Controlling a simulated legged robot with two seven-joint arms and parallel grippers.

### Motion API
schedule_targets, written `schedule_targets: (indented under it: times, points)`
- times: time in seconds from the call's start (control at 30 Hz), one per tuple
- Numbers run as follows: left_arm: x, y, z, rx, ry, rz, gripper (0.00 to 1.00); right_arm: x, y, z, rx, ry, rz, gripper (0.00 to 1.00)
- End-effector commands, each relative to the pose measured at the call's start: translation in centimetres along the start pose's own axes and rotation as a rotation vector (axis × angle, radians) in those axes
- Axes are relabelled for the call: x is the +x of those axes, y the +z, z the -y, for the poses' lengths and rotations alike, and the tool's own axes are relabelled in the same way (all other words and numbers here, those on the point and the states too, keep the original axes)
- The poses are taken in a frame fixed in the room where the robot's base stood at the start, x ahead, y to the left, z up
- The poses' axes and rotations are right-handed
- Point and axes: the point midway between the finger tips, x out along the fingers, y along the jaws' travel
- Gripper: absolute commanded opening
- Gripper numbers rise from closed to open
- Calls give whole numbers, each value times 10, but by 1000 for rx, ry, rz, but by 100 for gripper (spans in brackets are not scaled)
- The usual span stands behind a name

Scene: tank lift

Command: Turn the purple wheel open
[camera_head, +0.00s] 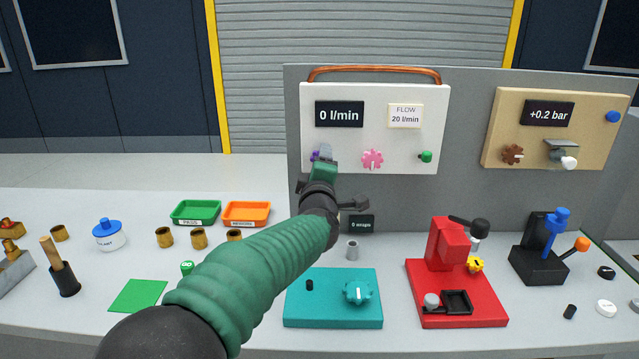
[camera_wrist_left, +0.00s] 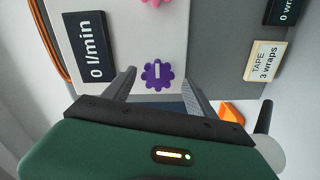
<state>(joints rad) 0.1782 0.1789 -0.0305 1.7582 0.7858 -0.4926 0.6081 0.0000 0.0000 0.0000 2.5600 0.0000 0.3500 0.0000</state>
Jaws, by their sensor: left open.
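The purple wheel (camera_wrist_left: 158,75) is a lobed knob with a white pointer mark, on the white panel (camera_head: 378,95). In the head view only a sliver of the purple wheel (camera_head: 314,155) shows behind my left gripper (camera_head: 323,157). In the left wrist view my left gripper (camera_wrist_left: 160,88) is open, with one finger on each side of the wheel. I cannot tell whether the fingers touch it. The display (camera_head: 339,114) above the wheel reads 0 l/min, and a label (camera_head: 405,115) reads FLOW 20 l/min. My right gripper is not in view.
A pink wheel (camera_head: 372,159) and a green knob (camera_head: 426,157) are right of the purple wheel on the same panel. A copper pipe (camera_head: 375,70) runs along its top. Below are a teal box (camera_head: 333,315) and a red device (camera_head: 445,245).

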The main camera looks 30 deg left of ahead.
Motion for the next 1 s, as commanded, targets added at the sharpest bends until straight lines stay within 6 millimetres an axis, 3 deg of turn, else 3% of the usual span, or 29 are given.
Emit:
schedule_targets:
  times: [0.3,0.5,0.67,1.0]
  points:
    - [-92,0,-1,-1,1,2,66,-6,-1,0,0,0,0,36]
    - [-136,0,0,0,-1,1,66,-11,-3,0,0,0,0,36]
    - [-149,0,2,0,-3,0,66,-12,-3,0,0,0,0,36]
    - [-149,1,3,0,-3,0,66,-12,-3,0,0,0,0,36]
